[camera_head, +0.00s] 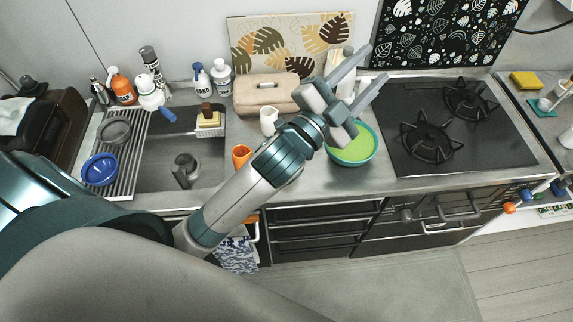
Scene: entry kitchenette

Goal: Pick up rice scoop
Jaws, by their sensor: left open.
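My left gripper (376,62) reaches over the counter from the lower left, its two grey fingers apart and nothing seen between them. It is above and in front of the back of the counter, left of the stove. A pale upright thing (347,62) shows partly behind the fingers; I cannot tell what it is. I cannot make out a rice scoop for certain; the gripper and forearm hide part of the counter. A teal bowl (368,158) with a green inside sits below the gripper, partly covered by it. My right gripper is not in view.
A black stove (402,162) lies to the right. A beige box (262,93), a white jug (268,121) and an orange cup (241,154) stand left of the gripper. The sink (150,160) is farther left, with several bottles behind it. A patterned board (285,45) leans on the wall.

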